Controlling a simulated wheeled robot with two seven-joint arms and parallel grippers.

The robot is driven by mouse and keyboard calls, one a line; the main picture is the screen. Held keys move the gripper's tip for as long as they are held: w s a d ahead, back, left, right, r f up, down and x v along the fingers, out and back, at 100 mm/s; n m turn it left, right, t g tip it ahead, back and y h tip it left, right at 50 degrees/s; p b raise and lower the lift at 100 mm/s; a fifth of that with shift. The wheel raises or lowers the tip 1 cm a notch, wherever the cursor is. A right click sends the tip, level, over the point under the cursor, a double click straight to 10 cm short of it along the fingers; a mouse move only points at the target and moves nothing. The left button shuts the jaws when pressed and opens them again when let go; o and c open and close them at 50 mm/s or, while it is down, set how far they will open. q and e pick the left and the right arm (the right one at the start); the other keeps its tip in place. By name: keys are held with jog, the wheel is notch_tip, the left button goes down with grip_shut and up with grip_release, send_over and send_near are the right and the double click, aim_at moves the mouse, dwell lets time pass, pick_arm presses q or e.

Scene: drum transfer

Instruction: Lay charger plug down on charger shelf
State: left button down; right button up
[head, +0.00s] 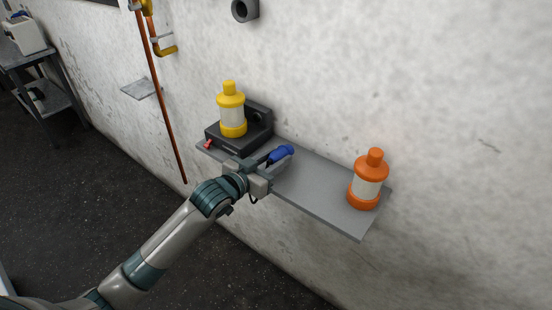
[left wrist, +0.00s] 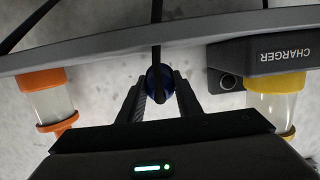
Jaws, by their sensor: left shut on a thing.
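My right gripper is in neither view.
The black charger (left wrist: 275,52) stands at the shelf's left end with a yellow-capped bottle (head: 232,112) on it. An orange-capped bottle (head: 367,182) stands at the right end. The shelf between them is bare. A copper pipe (head: 160,90) runs down the wall at left.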

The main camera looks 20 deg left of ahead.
pick_arm(q)
jog(key=c, duration=1.2)
grip_release()
jog(key=shift+s, duration=0.15)
jog(key=shift+s+a, duration=0.25)
jog(key=shift+s, duration=0.3)
jog(key=b+v, duration=0.1)
jog(key=v, duration=0.3)
jog(key=b+v, duration=0.2)
jog(key=v, duration=1)
jog(key=shift+r, duration=0.2)
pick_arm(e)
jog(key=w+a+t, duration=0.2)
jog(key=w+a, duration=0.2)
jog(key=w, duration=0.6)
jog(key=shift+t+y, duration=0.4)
